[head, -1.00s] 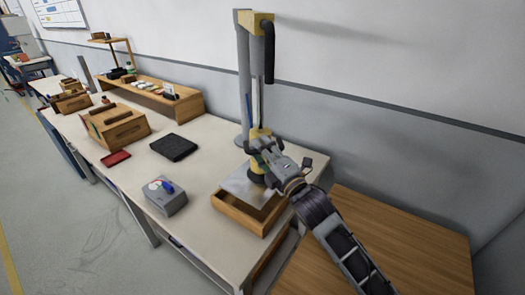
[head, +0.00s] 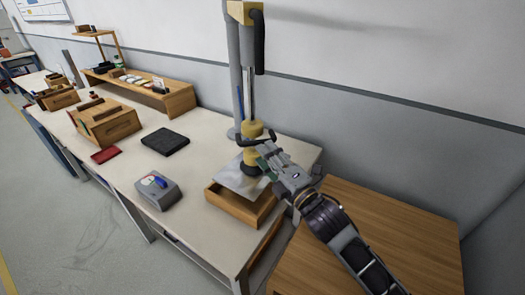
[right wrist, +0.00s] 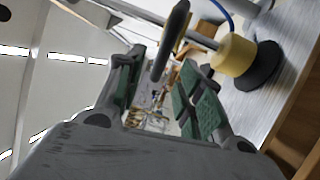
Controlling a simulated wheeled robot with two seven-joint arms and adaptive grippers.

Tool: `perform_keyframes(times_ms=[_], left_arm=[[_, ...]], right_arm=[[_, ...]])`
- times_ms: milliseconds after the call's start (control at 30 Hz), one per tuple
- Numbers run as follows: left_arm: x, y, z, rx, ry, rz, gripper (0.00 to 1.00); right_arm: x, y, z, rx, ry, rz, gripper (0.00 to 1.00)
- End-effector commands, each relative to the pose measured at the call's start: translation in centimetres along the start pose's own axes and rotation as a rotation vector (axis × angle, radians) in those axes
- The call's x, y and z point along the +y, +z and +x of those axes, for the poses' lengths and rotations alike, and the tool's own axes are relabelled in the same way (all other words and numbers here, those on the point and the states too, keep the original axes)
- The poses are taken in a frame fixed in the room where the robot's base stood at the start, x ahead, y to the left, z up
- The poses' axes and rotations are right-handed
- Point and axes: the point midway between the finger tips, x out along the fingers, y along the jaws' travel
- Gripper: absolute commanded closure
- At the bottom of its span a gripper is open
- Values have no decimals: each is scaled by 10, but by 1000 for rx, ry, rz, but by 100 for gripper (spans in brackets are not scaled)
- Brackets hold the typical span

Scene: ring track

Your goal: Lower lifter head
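The lifter (head: 234,75) is a grey post with a yellow top arm. Its head (head: 252,148) hangs low, with a yellow body, black handlebar and black suction cup, and also shows in the right wrist view (right wrist: 234,56). The cup sits at a grey metal sheet (head: 232,180) over a wooden tray (head: 232,203); exact contact is hard to tell. My right gripper (head: 266,157) is beside the head, on its right. In the right wrist view its green-padded fingers (right wrist: 165,80) are apart, with a black handlebar end (right wrist: 172,40) beyond their gap. My left gripper is out of view.
The white workbench (head: 185,200) holds a grey control box (head: 158,189), a black pad (head: 165,141), a red tray (head: 106,155) and wooden boxes (head: 105,122). A wooden table (head: 400,235) stands at the right, under my right arm. The wall is close behind the lifter.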

Motion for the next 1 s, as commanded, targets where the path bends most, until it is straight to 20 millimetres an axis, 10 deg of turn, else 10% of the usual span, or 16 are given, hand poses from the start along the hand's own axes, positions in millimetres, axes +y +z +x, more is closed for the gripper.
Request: perform_keyframes(times_ms=[1000], left_arm=[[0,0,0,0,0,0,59]], right_arm=[[0,0,-55,1,0,0,63]])
